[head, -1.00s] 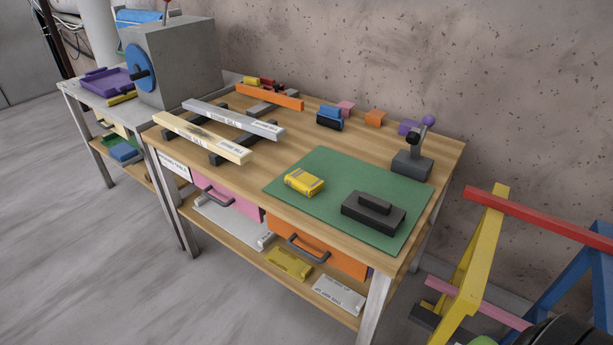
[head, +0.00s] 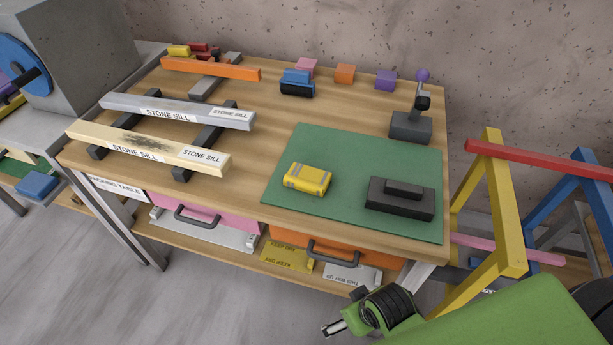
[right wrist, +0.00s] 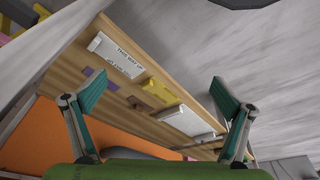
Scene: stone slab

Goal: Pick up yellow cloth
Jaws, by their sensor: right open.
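The yellow cloth (head: 307,180), a folded block with grey bands, lies on the green mat (head: 350,149) on the wooden table in the head view. My right arm comes in at the lower right of the head view, with its gripper (head: 336,327) low in front of the table, below the tabletop and apart from the cloth. In the right wrist view my right gripper (right wrist: 160,108) is open and empty, its two fingers spread wide toward the lower shelf. The cloth does not show in the wrist view. My left gripper is not in view.
A black block tool (head: 400,200) lies right of the cloth on the mat. A clamp-like stand (head: 410,127) is behind it. Stone sills (head: 150,147) lie on the left on black bars. Orange (head: 345,250) and pink drawers sit under the tabletop. A yellow trestle (head: 505,220) stands at right.

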